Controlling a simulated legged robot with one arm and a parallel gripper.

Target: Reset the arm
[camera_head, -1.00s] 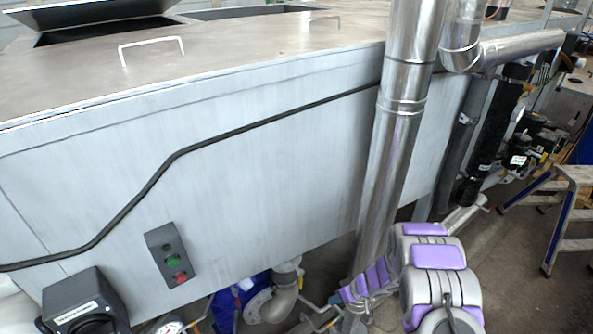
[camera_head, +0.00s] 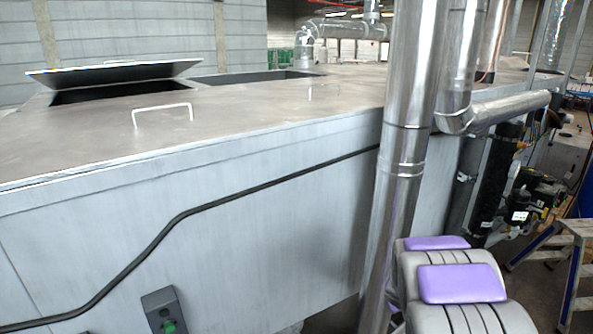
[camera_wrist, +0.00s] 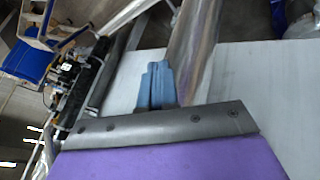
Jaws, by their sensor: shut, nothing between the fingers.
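My gripper (camera_wrist: 157,82) shows in the wrist view as two blue-grey fingers close together, past a dark metal edge and a purple pad of my own arm. It is shut and holds nothing. In the camera_head view, the grey and purple links of my arm stand at the lower right, in front of the foot of a shiny vertical pipe. My gripper cannot be made out in that view.
A large grey metal machine (camera_head: 270,235) fills the left and middle, with a white handle (camera_head: 162,107) and open hatch on top. The shiny pipe (camera_head: 400,160) stands close to my arm. A stepladder (camera_head: 565,262) stands at the right on open floor.

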